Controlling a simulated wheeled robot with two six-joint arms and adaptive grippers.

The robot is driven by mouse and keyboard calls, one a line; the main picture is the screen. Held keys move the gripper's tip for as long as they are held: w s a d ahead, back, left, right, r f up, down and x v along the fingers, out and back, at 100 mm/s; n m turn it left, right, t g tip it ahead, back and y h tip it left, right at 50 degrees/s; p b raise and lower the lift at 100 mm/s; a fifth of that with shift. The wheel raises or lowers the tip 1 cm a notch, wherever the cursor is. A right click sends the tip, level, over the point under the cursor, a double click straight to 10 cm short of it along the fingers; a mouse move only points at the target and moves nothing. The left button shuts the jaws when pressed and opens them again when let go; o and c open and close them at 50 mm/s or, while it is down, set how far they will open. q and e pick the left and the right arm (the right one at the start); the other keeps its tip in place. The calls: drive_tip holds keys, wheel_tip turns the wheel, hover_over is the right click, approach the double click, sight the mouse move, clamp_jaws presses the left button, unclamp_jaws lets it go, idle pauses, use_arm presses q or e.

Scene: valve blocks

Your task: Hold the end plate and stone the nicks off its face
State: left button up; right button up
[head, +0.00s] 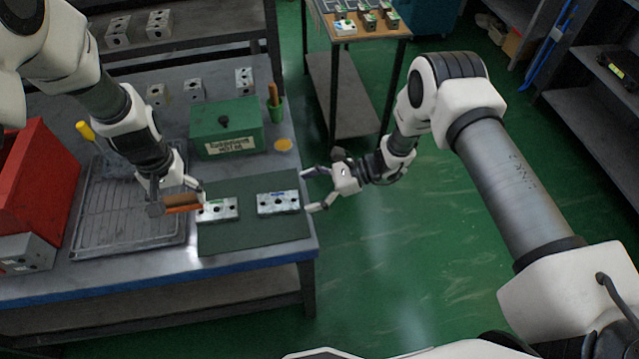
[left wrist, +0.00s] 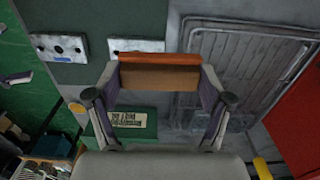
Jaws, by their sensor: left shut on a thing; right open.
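My left gripper (head: 176,192) is shut on a two-layer stone, orange and brown (head: 183,202), left of the green mat and above the table. The stone also spans the fingers in the left wrist view (left wrist: 158,76). Two grey metal plates with dark holes lie flat on the mat: a left plate (head: 218,210) and a right plate (head: 278,203). I cannot tell which is the end plate, and nicks are too small to see. The stone's right end is close to the left plate. My right gripper (head: 308,191) is open and empty beside the right plate's right end; contact is unclear.
The green mat (head: 245,238) lies at the table's front right. Behind it stand a green labelled box (head: 226,128), a green cup (head: 276,112) and a yellow disc (head: 283,145). A wire tray (head: 120,225) and a red bin (head: 38,185) are at left.

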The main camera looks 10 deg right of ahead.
sight(281, 201)
drive_tip(key=x, duration=0.7)
drive_tip(key=shift+a, duration=0.25)
drive_tip(key=c, duration=1.5)
